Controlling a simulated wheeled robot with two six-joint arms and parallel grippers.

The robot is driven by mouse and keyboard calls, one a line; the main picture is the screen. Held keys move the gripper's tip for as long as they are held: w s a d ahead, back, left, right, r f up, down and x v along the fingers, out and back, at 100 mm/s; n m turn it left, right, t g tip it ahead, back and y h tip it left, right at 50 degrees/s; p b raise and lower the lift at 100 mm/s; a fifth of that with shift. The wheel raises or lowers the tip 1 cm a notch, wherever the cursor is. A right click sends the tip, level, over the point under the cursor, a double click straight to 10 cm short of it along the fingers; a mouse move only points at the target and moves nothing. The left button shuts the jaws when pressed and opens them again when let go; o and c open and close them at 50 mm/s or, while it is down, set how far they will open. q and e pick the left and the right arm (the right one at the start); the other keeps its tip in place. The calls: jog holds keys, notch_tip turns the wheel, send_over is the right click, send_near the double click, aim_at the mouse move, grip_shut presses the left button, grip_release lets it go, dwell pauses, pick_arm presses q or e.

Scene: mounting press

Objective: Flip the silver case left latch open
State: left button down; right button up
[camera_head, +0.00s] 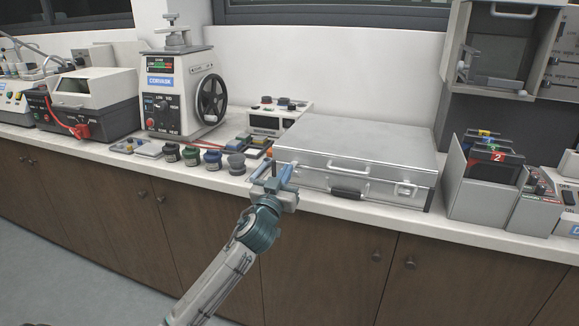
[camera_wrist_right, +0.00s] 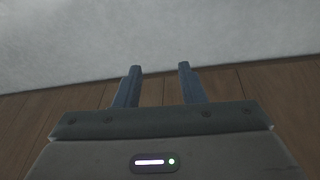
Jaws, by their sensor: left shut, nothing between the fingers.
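The closed silver case (camera_head: 360,148) lies flat on the counter, its front with a dark handle (camera_head: 348,193) and a right latch (camera_head: 405,189) facing me. My left gripper (camera_head: 284,172) is at the front left of the case, shut and empty, its fingers pointing at the front face. The left latch is hidden behind it, so I cannot tell its state or whether the fingers touch it. My right gripper (camera_wrist_right: 158,72) shows only in the right wrist view, open with nothing between its fingers.
Several small dark jars (camera_head: 212,160) stand left of the case. A grey box with dark folders (camera_head: 485,180) stands close on its right. The mounting press (camera_head: 183,95) is further left. The counter's front edge (camera_head: 330,208) runs just before the case.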

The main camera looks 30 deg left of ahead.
pick_arm(q)
jog(key=b, duration=0.3)
jog(key=t+b, duration=0.1)
jog(key=b, duration=0.2)
jog(key=shift+s+f, duration=0.2)
jog(key=shift+f, duration=0.2)
pick_arm(e)
jog(key=w+a+f+t+y, duration=0.2)
jog(key=w+a+t, duration=0.1)
jog(key=a+t, duration=0.2)
jog(key=shift+m+t, duration=0.3)
jog(key=shift+t, duration=0.1)
pick_arm(q)
jog(key=shift+r, duration=0.1)
pick_arm(e)
jog(key=shift+d+r, duration=0.1)
